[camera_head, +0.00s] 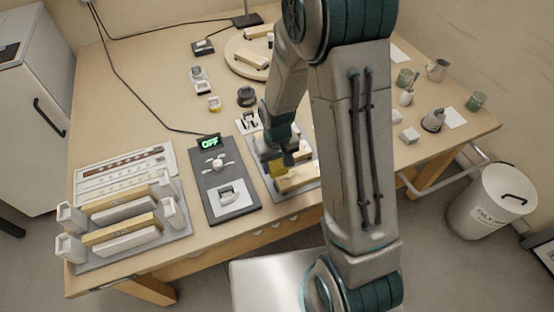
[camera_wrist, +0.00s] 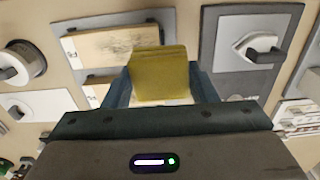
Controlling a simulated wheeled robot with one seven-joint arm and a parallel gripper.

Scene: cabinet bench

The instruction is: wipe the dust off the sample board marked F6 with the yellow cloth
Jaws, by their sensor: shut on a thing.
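My gripper (camera_wrist: 160,92) is shut on the yellow cloth (camera_wrist: 160,74), which looks like a thick folded block between the fingers. In the head view the cloth (camera_head: 277,167) hangs below my wrist, over a grey tray (camera_head: 283,197). A pale wooden board (camera_wrist: 103,47) with grey smudges of dust lies on that tray, just beyond the cloth in the wrist view; it also shows in the head view (camera_head: 298,179). The cloth overlaps the board's edge in view; I cannot tell whether they touch. Another board shows partly behind the cloth. No F6 mark is readable.
Left of the tray is a grey panel (camera_head: 236,207) with a handled white block and a display reading OFF (camera_head: 209,143). A rack of boards (camera_head: 122,221) stands farther left. A round wooden stand (camera_head: 235,68) is behind. Cups and a jug are at the right; my arm hides the middle.

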